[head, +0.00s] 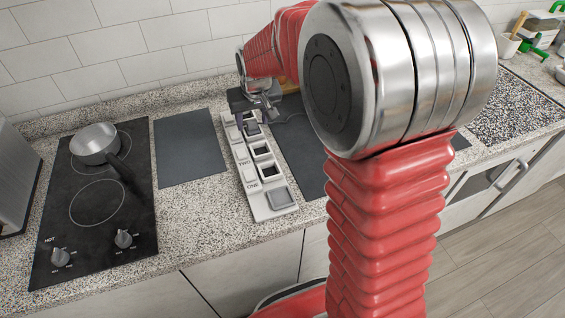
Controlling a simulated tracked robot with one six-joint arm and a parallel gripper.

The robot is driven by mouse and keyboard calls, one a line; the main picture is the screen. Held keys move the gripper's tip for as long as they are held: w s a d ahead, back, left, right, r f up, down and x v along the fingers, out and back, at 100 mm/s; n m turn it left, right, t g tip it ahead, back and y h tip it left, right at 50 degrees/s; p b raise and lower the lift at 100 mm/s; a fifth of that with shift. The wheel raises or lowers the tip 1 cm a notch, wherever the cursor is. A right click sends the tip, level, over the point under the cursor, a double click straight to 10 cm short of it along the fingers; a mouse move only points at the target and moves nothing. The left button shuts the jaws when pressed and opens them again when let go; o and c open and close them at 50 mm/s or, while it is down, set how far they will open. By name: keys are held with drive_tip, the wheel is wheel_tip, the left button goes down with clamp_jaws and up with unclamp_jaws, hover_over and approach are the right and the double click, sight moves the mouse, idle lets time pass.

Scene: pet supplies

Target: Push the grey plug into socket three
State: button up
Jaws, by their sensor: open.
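A long pale socket strip (244,172) lies on the counter, running away from me. Labels ONE and TWO show beside its nearer dark square openings. The label for socket three is hidden or too small to read at the far end. My gripper (254,117) is over that far end, open, its fingers pointing down at the strip. A small grey shape close by the fingertips may be the grey plug, but I cannot tell whether it sits in a socket. A thin dark cable curves on the counter right of my gripper.
A black hob (88,235) with a steel saucepan (95,142) stands at left. A dark mat (190,147) lies left of the strip, and another dark mat (303,158) lies right of it, partly behind my arm. A tiled wall closes the back.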

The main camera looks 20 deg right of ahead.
drive_tip(key=v, duration=1.2)
drive_tip(key=s+f, duration=0.3)
drive_tip(key=s, duration=2.1)
drive_tip(key=shift+s, duration=0.25)
drive_tip(key=shift+s+r+t, duration=0.6)
drive_tip(key=shift+s+r, duration=0.35)
drive_tip(key=shift+s, duration=0.05)
